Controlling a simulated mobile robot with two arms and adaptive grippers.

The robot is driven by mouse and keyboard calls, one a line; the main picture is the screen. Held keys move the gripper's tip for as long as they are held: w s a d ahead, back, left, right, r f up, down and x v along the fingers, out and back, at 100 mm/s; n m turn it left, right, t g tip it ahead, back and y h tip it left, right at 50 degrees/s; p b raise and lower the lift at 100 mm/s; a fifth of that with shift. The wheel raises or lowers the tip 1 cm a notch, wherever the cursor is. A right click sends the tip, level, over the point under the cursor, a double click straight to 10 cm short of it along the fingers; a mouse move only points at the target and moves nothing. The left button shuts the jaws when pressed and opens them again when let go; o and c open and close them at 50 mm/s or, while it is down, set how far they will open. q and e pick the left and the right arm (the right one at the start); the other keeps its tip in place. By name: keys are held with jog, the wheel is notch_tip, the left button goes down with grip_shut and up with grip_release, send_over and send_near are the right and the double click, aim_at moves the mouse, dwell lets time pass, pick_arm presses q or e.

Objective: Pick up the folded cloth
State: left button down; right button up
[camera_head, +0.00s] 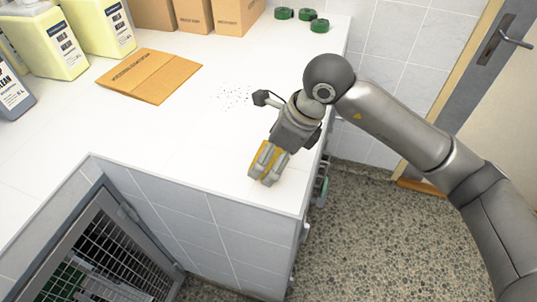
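A small yellow-orange folded cloth (266,153) is on the white counter near its front right corner. It is mostly hidden by the fingers of my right gripper (268,169). The gripper points down over the cloth, with its fingertips low at the counter top. Yellow shows beside and between the fingers. I cannot tell whether the fingers are closed on the cloth or only around it. My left gripper is out of view.
The white counter (180,125) is clear left of the cloth, apart from dark specks (235,96) and a flat cardboard piece (149,76). Yellow jugs (103,28), cardboard boxes (236,15) and green rolls (307,15) stand behind. A wire-fronted kennel (105,255) is below.

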jog(key=shift+a+f, duration=0.1)
jog(key=shift+f, duration=0.1)
jog(key=c, duration=0.8)
jog(key=shift+r, duration=0.1)
jog(key=shift+w+r, duration=0.1)
jog(key=shift+r, duration=0.35)
notch_tip(320, 180, up, 2)
jog(key=shift+r+b, duration=0.15)
jog(key=shift+b, duration=0.25)
jog(key=s+r, duration=0.1)
jog(key=r, duration=0.1)
jog(key=s+r+b, duration=0.1)
jog(key=s, duration=0.1)
jog(key=s+d+r+b, duration=0.1)
jog(key=s+r, duration=0.1)
jog(key=shift+r, duration=0.3)
jog(key=s+d+r+b, duration=0.1)
jog(key=s+r, duration=0.3)
jog(key=s, duration=0.5)
jog(key=shift+d+b, duration=0.4)
jog(key=shift+b, duration=0.05)
